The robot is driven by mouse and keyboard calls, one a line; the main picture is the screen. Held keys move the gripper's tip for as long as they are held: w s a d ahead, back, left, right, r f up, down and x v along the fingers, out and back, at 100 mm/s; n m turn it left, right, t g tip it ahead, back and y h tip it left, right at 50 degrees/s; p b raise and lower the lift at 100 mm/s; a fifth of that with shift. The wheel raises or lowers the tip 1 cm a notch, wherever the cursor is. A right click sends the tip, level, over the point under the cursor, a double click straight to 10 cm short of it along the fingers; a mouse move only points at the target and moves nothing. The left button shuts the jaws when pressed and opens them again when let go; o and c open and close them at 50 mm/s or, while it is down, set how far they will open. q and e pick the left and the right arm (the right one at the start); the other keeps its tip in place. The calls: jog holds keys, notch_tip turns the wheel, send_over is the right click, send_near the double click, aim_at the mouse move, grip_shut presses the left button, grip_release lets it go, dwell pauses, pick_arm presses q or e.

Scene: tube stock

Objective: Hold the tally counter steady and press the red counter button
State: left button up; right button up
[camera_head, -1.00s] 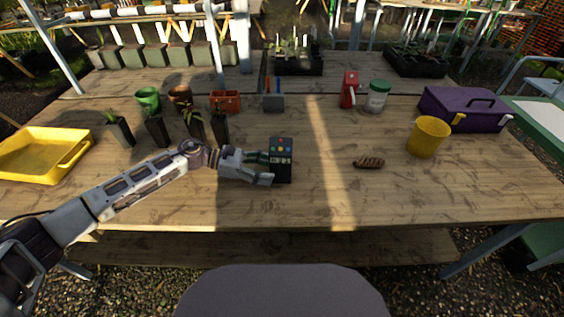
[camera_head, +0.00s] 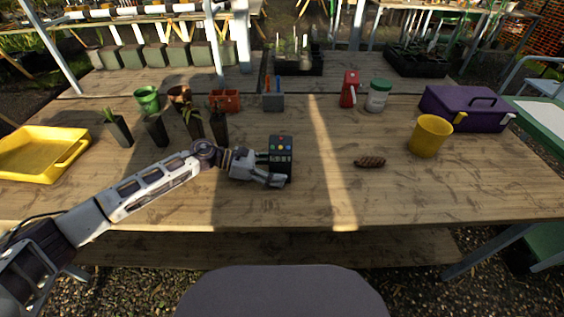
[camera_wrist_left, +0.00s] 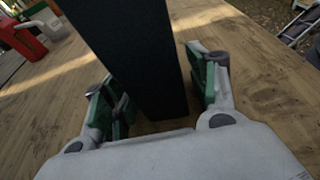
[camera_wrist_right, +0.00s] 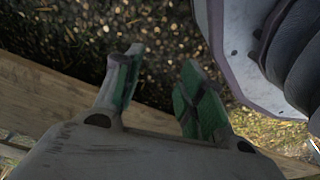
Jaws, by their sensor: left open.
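The tally counter (camera_head: 281,160) is a dark upright box on the table, with small coloured buttons near its top; which is the red one is too small to tell surely. My left gripper (camera_head: 274,169) is at its left side, fingers reaching around its lower part. In the left wrist view, the counter's dark body (camera_wrist_left: 135,50) stands between the two open green-padded fingers of the left gripper (camera_wrist_left: 157,85), with a gap at the right finger. My right gripper (camera_wrist_right: 160,72) shows only in its own wrist view, open and empty over gravel beside a plank edge.
Potted seedlings (camera_head: 193,124) and a yellow tray (camera_head: 75,158) are left. A red bottle (camera_head: 349,89) and purple toolbox (camera_head: 470,112) stand behind.

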pick_arm(q)
jog(key=c, duration=0.7)
pick_arm(e)
jog(key=shift+s, duration=0.1)
jog(key=shift+d, duration=0.15)
grip_shut()
jog(key=shift+w, duration=0.25)
jog(key=shift+s+f, duration=0.1)
jog(key=shift+s, duration=0.3)
